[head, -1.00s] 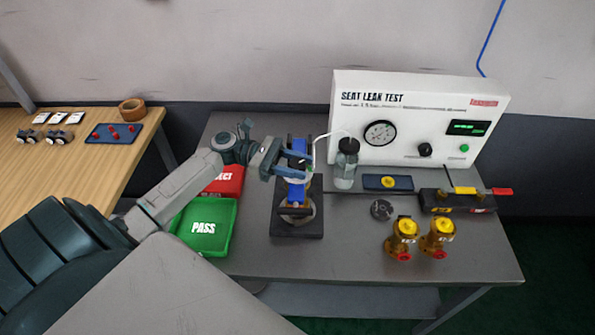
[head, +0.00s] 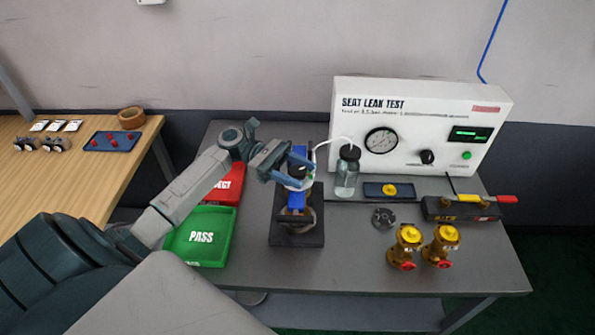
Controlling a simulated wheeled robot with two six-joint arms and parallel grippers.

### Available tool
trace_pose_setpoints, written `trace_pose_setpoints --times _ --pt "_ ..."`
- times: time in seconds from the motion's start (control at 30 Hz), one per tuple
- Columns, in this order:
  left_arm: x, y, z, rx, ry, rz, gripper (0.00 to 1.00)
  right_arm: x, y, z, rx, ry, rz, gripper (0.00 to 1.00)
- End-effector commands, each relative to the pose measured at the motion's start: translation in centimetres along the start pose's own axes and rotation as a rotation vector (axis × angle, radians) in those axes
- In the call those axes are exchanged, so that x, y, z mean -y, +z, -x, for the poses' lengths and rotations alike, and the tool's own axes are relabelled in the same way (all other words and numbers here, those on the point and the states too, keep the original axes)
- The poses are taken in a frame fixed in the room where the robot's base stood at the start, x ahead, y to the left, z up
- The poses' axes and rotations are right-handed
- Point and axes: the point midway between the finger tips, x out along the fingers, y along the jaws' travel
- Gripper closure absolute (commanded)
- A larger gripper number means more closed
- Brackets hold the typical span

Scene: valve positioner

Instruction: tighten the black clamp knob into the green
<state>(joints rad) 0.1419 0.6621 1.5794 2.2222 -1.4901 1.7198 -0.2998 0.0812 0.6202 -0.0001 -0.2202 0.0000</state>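The clamp stand is a blue upright frame (head: 297,200) on a dark base plate (head: 297,240) in the middle of the grey table, with a brass-coloured part low inside it. The black clamp knob (head: 298,170) shows small at the top of the frame. My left gripper (head: 300,171) reaches in from the left at the frame's top, with its blue fingers on either side of the knob. I cannot tell whether they touch it. No green mark shows on the clamp; the gripper may hide it. My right gripper is not in view.
The seat leak test box (head: 420,135) stands behind, with a clear bottle (head: 347,172) and tube close right of the clamp. Two brass valves (head: 405,246) stand at front right. The green PASS tray (head: 202,252) and a red tray (head: 225,185) lie left, under my arm.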

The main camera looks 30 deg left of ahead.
Motion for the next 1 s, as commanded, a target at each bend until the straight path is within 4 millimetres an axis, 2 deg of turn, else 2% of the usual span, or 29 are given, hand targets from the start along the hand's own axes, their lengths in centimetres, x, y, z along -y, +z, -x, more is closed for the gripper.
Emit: trace_pose_setpoints --times 0.3,0.43,0.8,1.0 --pt "0.0 0.0 0.1 -0.001 0.0 0.0 0.4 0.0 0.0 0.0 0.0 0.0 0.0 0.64" --pt "0.0 -0.3 0.9 -0.004 0.001 0.001 0.4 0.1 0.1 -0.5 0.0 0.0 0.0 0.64" --pt "-0.1 -0.4 8.0 -0.005 0.002 0.001 0.4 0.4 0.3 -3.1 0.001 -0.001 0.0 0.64" --pt "0.0 -0.2 10.4 -0.001 0.001 0.001 0.4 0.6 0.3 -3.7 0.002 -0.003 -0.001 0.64"
